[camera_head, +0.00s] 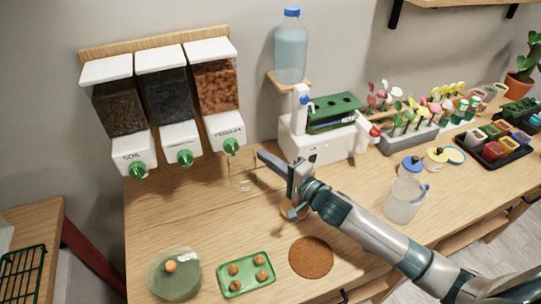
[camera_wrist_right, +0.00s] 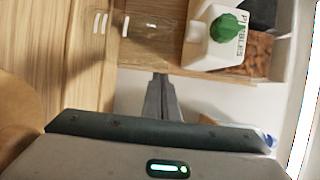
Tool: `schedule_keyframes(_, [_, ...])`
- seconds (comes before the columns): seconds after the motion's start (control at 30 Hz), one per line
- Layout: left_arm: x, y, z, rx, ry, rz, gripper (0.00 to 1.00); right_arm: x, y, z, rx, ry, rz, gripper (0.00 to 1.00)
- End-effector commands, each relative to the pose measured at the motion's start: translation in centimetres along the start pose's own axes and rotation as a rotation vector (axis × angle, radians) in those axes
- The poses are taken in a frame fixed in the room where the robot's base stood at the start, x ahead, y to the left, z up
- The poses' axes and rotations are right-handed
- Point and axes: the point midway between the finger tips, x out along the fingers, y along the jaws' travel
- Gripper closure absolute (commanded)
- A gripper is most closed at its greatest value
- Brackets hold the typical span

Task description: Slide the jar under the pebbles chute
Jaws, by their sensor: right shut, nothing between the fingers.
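The clear glass jar (camera_head: 241,178) stands on the wooden table, just below and slightly right of the pebbles chute (camera_head: 231,146) in the head view. In the right wrist view the jar (camera_wrist_right: 150,30) shows faintly, left of the chute's green knob (camera_wrist_right: 228,27). I cannot tell if it is exactly beneath the outlet. My right gripper (camera_head: 264,157) is shut and empty, its tips close to the jar's right side; whether they touch is unclear. The fingers also show in the wrist view (camera_wrist_right: 160,92). My left gripper is not in view.
Soil (camera_head: 134,155) and dark-filled (camera_head: 181,142) dispensers hang left of the pebbles one. A white machine (camera_head: 318,145) stands right of the jar, behind my right arm. A green tray (camera_head: 246,274), brown mat (camera_head: 311,257) and clear pitcher (camera_head: 403,201) are nearer. The table left of the jar is clear.

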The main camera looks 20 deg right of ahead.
Motion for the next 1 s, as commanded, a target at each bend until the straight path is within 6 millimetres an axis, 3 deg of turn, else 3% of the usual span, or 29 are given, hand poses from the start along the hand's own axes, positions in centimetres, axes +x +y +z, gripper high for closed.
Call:
schedule_keyframes(0.27, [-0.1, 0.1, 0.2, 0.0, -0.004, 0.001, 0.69, 0.1, 0.0, 0.3, 0.002, 0.0, 0.0, 1.0])
schedule_keyframes(0.6, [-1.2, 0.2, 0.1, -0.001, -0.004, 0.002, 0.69, 0.8, -0.1, 3.2, 0.004, 0.0, -0.001, 1.0])
schedule_keyframes(1.0, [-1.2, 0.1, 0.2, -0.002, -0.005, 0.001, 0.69, 0.8, 0.0, 3.2, 0.0, 0.0, -0.001, 1.0])
